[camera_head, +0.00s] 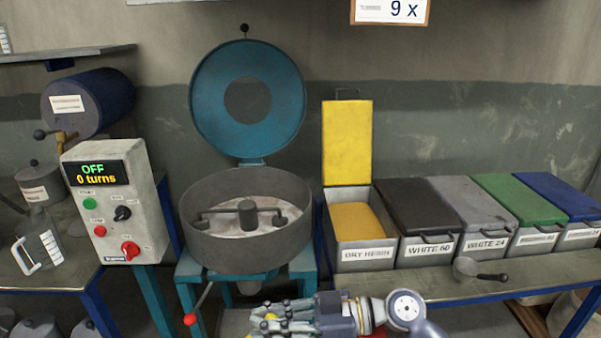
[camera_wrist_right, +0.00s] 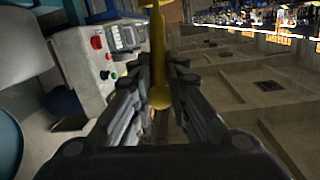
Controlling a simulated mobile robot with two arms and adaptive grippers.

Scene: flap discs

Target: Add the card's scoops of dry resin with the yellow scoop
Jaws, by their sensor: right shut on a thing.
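The dry resin bin (camera_head: 362,255) stands open, its yellow lid (camera_head: 347,143) raised, with yellow resin (camera_head: 357,221) inside. The round mixer pan (camera_head: 246,245) is also open, its teal lid (camera_head: 247,98) upright and a stirring arm (camera_head: 247,214) inside. My right gripper (camera_head: 268,326) is low in front of the pan, left of the bin. In the right wrist view it is shut on the yellow scoop (camera_wrist_right: 158,60), whose handle has a rounded end between the fingers. The scoop's bowl is not clear. The card (camera_head: 390,11) is cut off, showing "9 x". My left gripper is not in view.
A control box (camera_head: 108,205) reads "OFF, 0 turns". Closed bins with black (camera_head: 413,205), grey (camera_head: 472,203), green (camera_head: 520,199) and blue (camera_head: 558,196) lids line the bench. A grey scoop (camera_head: 480,270) lies in front. A red-knobbed lever (camera_head: 191,319) juts below the pan.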

